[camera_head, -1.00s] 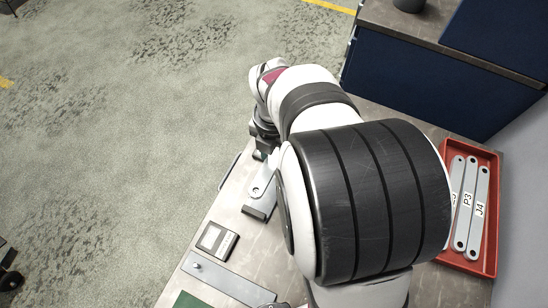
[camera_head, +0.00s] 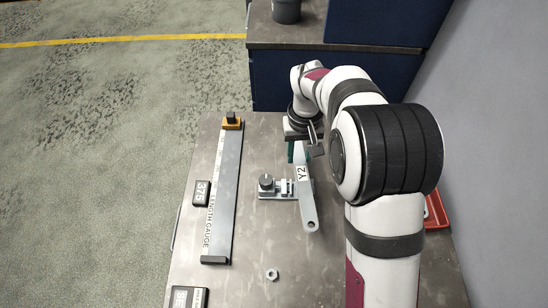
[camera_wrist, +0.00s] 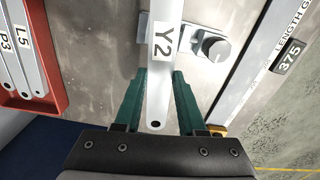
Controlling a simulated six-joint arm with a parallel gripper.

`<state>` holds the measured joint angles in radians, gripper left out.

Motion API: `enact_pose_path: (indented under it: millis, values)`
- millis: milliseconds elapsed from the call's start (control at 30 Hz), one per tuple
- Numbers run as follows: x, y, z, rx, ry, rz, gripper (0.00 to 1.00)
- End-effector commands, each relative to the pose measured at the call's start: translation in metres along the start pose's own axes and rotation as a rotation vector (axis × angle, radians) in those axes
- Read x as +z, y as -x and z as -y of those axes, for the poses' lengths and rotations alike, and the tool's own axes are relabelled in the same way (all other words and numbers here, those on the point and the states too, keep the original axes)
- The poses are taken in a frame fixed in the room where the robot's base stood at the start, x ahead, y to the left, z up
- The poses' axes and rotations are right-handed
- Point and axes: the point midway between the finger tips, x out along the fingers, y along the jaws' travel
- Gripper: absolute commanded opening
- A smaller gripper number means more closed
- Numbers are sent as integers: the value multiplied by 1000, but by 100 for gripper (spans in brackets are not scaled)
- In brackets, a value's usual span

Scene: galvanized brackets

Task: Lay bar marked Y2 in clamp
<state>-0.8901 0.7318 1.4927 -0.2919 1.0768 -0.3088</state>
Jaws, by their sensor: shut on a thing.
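The flat grey bar marked Y2 (camera_head: 307,200) has a hole near its end. My gripper (camera_head: 303,150) is shut on the bar near its far end. In the wrist view the green fingers of my gripper (camera_wrist: 163,78) stand on either side of the bar (camera_wrist: 164,65), with its label beyond them. The clamp (camera_head: 272,190) has a dark round knob and lies on the bench. The bar crosses over the clamp's right end in the head view. In the wrist view the clamp (camera_wrist: 205,45) shows on both sides of the bar. I cannot tell whether bar and clamp touch.
A long length gauge (camera_head: 223,190) lies left of the clamp, with a 375 display (camera_head: 201,193) beside it. A nut (camera_head: 272,274) lies at the front. A red tray (camera_wrist: 48,103) holds bars including L5 and P3. Blue cabinets (camera_head: 290,85) stand beyond the bench.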

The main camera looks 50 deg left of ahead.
Motion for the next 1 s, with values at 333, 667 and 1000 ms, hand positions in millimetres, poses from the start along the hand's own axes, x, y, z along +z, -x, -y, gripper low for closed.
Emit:
enact_pose_path:
  millis: [333,667,1000]
  values:
    - [-1,-29,-9,-1,-126,2,0]
    - [-2,-51,-9,-1,-122,-2,0]
    - [-2,-50,-8,-1,-121,-2,0]
